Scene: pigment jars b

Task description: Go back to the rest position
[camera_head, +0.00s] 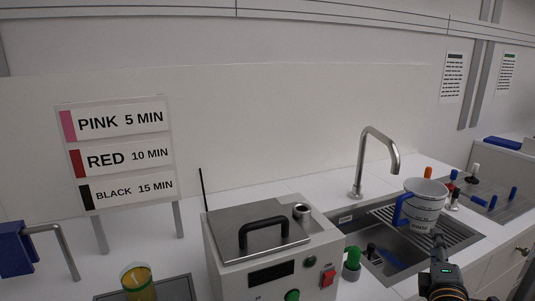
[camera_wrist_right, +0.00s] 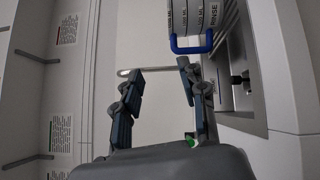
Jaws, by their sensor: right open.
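My right gripper (camera_head: 438,243) comes in from the bottom right of the head view, in front of a white jug (camera_head: 427,200) with a blue handle (camera_head: 402,209). In the right wrist view my right gripper (camera_wrist_right: 158,72) is open, with nothing between its fingers. The jug, marked RINSE (camera_wrist_right: 196,18), is beyond the fingertips at the top right there, apart from them. The jug is by the sink rack; its base is partly hidden in the head view. My left gripper is not in view.
A steel sink (camera_head: 385,268) with a tall faucet (camera_head: 362,165) is at the right. A grey lidded machine (camera_head: 270,262) stands at centre, beside a green-topped item (camera_head: 352,257). A sign (camera_head: 120,155) and a yellow jar (camera_head: 138,284) are left. Coloured-handled tools lie beyond the sink.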

